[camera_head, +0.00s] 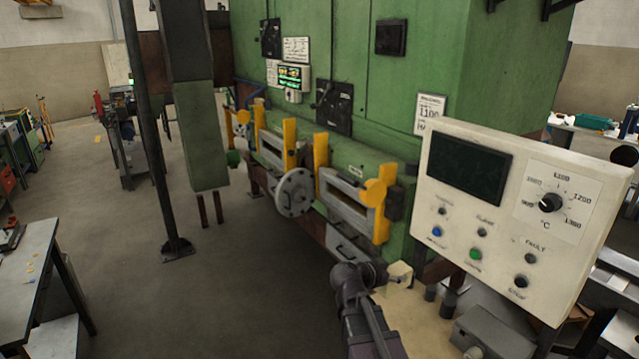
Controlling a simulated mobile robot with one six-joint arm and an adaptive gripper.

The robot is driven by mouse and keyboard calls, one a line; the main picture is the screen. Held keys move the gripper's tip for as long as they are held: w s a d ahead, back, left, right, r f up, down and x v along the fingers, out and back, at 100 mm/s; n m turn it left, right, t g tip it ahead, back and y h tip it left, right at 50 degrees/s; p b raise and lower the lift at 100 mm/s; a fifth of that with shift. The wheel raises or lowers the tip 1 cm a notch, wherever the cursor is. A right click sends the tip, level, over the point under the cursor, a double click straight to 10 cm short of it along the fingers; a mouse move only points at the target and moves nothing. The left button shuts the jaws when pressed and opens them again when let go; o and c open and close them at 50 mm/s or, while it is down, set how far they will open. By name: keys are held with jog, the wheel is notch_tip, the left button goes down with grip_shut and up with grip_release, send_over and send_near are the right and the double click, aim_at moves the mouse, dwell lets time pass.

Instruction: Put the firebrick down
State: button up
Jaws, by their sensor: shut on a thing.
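My gripper (382,272) is at the lower middle of the head view, at the end of my dark arm. It is shut on a small cream block, which looks like the firebrick (400,274). My gripper hides part of the brick. The brick is over or at the far left edge of a beige bench top (416,318). I cannot tell whether it touches the top.
A cream control panel (505,215) with a dial and buttons stands close on the right. A grey box (492,335) and short dark posts are on the bench. The green furnace (370,160) with a handwheel (294,193) is behind. Floor at left is open.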

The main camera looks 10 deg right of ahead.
jog(key=shift+r+p, duration=0.9)
jog(key=shift+r, duration=0.45)
